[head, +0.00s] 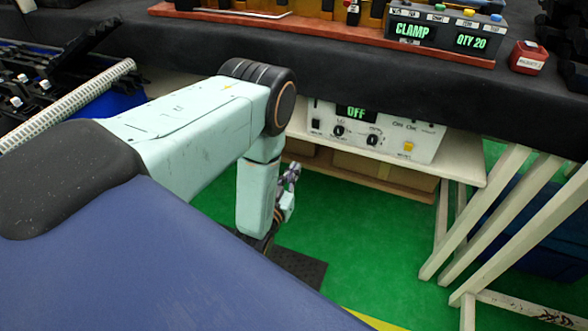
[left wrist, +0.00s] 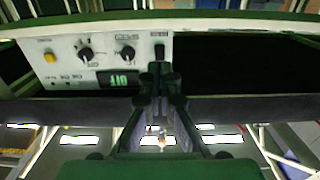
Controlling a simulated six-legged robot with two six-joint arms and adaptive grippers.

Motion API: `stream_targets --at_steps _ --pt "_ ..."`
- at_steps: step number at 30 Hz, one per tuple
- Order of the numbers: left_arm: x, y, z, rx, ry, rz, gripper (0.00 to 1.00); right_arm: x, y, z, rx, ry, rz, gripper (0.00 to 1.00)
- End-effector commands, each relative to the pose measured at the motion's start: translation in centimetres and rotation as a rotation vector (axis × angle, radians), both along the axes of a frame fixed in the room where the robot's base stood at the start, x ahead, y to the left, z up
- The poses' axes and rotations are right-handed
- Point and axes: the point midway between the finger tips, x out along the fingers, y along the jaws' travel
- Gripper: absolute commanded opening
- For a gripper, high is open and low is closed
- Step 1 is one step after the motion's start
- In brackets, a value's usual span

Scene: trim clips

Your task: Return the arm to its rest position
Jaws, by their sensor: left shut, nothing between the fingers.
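My left arm comes in from the left and bends down at the elbow. My left gripper (head: 292,172) is small and partly hidden beside the forearm, in front of the lower shelf. In the left wrist view its dark fingers (left wrist: 160,78) are together with nothing between them. Ahead of them a white control box (left wrist: 105,62) appears upside down. My right gripper is not in view.
The control box (head: 375,130), its display reading OFF, stands on a shelf (head: 455,165) under the dark bench (head: 330,45). White slanted legs (head: 490,215) stand at the right. Green floor (head: 360,240) is open below. A red-based clamp counter (head: 435,35) sits on the bench.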

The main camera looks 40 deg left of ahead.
Motion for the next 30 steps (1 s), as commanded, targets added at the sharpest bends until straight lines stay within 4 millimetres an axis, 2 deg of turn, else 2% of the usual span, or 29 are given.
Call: stream_targets --at_steps 10,12,14,17,18,20,22,26,27,30 --pt "-0.1 0.0 -0.5 -0.003 0.023 0.001 0.00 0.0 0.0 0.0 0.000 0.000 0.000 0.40" --pt "-0.4 0.0 -1.8 -0.015 0.084 0.002 0.00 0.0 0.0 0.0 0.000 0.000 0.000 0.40" --pt "-1.5 -0.2 -3.9 -0.036 0.186 0.003 0.00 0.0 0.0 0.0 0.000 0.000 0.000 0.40" --pt "-5.5 -1.5 -8.2 -0.087 0.431 -0.003 0.00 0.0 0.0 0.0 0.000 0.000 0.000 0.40" --pt "-7.4 -2.2 -9.5 -0.108 0.532 -0.008 0.00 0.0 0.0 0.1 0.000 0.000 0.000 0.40" --pt "-10.6 -3.4 -11.1 -0.138 0.683 -0.020 0.00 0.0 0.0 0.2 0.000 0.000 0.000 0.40" --pt "-14.6 -5.0 -12.1 -0.171 0.860 -0.037 0.00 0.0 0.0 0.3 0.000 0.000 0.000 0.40" --pt "-22.6 -7.8 -12.0 -0.218 1.172 -0.074 0.00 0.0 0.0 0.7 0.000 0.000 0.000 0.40" --pt "-25.0 -8.5 -11.4 -0.228 1.259 -0.085 0.00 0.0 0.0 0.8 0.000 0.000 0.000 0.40" --pt "-30.0 -9.8 -9.1 -0.241 1.440 -0.112 0.00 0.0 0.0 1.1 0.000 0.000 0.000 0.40"
